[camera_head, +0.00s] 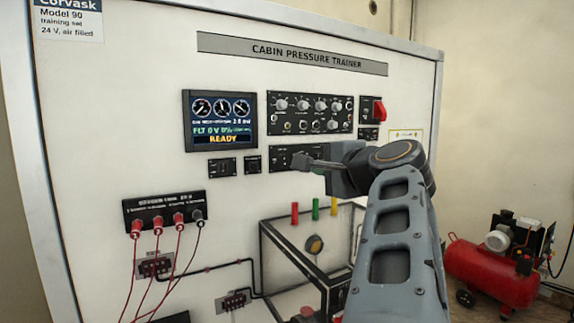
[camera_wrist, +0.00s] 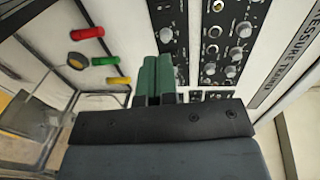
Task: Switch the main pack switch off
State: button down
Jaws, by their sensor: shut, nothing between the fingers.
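A upright white board (camera_head: 160,90) headed "CABIN PRESSURE TRAINER" carries the controls. No label that I can read names the main pack switch. A red switch handle (camera_head: 379,110) sits on a dark plate at the upper right, tilted; I cannot tell its position. A lower black strip panel (camera_head: 283,153) is partly hidden behind my gripper (camera_head: 295,163). In the wrist view my gripper (camera_wrist: 158,65) shows two green fingers together, shut and empty, over part of the black panels. I cannot tell whether it touches the board.
A knob panel (camera_head: 310,113) and a lit display (camera_head: 220,120) reading "READY" are above. Red, yellow and green pieces (camera_head: 315,209) stick out below, above a clear-sided box (camera_head: 285,250). Cables (camera_head: 165,270) hang lower left. A red compressor (camera_head: 490,270) stands right.

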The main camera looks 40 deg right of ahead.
aim_at(284, 164)
jog(key=w+p, duration=0.1)
jog(key=w, duration=0.3)
jog(key=w+d+f+p, duration=0.1)
jog(key=w+p, duration=0.1)
jog(key=w, duration=0.3)
jog(key=w+d+p, duration=0.1)
jog(key=w+p, duration=0.1)
jog(key=w, duration=0.2)
jog(key=shift+w+f, duration=0.35)
